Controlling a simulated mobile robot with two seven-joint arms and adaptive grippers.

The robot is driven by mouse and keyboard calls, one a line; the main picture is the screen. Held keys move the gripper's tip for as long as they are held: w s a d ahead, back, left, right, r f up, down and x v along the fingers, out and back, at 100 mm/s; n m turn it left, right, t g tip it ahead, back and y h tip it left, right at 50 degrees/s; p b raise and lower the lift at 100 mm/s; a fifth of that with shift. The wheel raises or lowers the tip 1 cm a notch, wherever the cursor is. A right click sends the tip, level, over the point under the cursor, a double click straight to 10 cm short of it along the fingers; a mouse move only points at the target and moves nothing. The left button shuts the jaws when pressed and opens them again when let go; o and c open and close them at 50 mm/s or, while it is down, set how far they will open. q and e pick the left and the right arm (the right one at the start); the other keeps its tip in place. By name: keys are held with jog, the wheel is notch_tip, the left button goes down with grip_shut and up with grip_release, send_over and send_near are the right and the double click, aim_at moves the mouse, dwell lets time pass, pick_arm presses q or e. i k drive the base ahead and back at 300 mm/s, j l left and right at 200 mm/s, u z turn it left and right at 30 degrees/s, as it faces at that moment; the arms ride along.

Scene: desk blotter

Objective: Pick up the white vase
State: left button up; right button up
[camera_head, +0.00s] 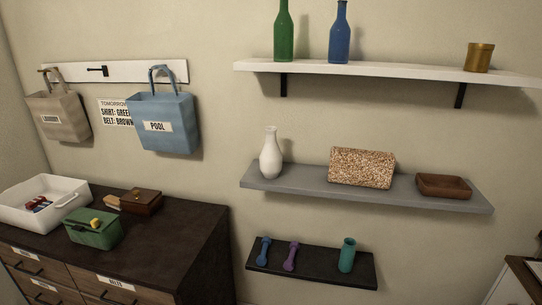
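The white vase (270,156) stands upright on the left end of the grey middle wall shelf (270,184). It has a narrow neck and a rounded body, and nothing covers it. A speckled brown block (362,167) stands to its right on the same shelf, with a gap between them. Neither of my grippers shows in the head view.
A brown tray (444,186) sits at the shelf's right end. The white shelf (400,72) above holds bottles and a gold tin (479,57). The dark lower shelf (318,273) holds dumbbells and a teal cup (347,255). A dark-topped dresser (150,245) stands at left.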

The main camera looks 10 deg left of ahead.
aim_at(270, 158)
jog(key=i+l+u, duration=0.25)
jog(key=i+l, duration=0.3)
jog(key=i+l+u, duration=0.25)
jog(key=i+l, duration=0.3)
jog(key=l, duration=0.15)
